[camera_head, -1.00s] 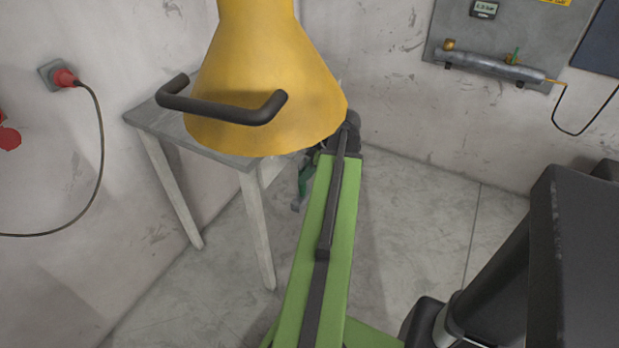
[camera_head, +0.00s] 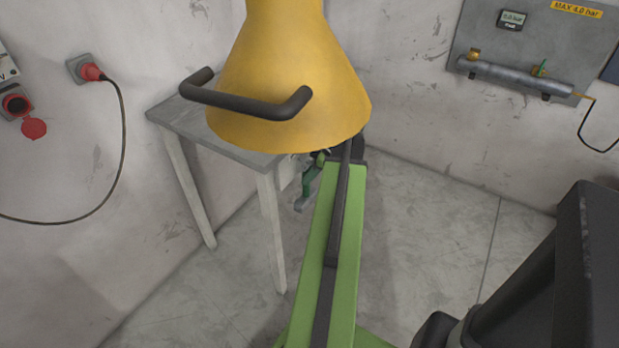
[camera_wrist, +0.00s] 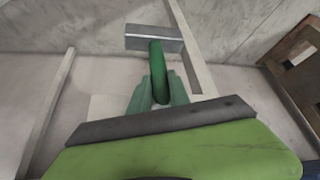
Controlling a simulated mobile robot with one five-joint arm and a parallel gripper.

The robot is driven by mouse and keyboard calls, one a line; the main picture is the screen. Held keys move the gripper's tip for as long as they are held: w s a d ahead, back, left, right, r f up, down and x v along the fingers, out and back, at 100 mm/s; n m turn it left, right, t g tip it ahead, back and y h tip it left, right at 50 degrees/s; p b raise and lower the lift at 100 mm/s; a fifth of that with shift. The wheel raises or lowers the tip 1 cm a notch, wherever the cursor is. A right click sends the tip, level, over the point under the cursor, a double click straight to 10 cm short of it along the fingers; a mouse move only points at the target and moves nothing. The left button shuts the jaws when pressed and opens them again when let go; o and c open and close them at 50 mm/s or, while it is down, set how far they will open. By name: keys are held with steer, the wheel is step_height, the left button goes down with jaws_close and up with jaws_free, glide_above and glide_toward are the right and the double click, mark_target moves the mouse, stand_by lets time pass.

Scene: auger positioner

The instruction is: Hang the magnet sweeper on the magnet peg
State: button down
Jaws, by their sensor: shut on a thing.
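The magnet sweeper has a green handle and a flat grey bar. In the wrist view its handle (camera_wrist: 157,65) rises between the pale green fingers of my gripper (camera_wrist: 160,88), which are shut on it. Its grey bar (camera_wrist: 153,38) extends beyond the fingertips. In the head view part of the sweeper (camera_head: 307,188) shows beyond the yellow hood, beside the table leg, held above the floor. My gripper is mostly hidden there behind the hood and my arm. I cannot make out the magnet peg in either view.
A yellow hood (camera_head: 290,85) with a black handle (camera_head: 245,102) hangs close in front. A grey table (camera_head: 180,117) stands against the left wall. A panel with a gauge (camera_head: 480,40) is on the back wall. A red plug and cable (camera_head: 92,72) are on the left wall. Floor right of the table is clear.

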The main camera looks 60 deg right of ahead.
stand_by(0.4)
steer(key=c, duration=1.1)
jaws_free()
steer(key=shift+c, duration=0.2)
steer(key=p+v, duration=1.5)
steer(key=v, duration=0.2)
steer(key=shift+r, duration=0.25)
steer(key=shift+s, duration=0.15)
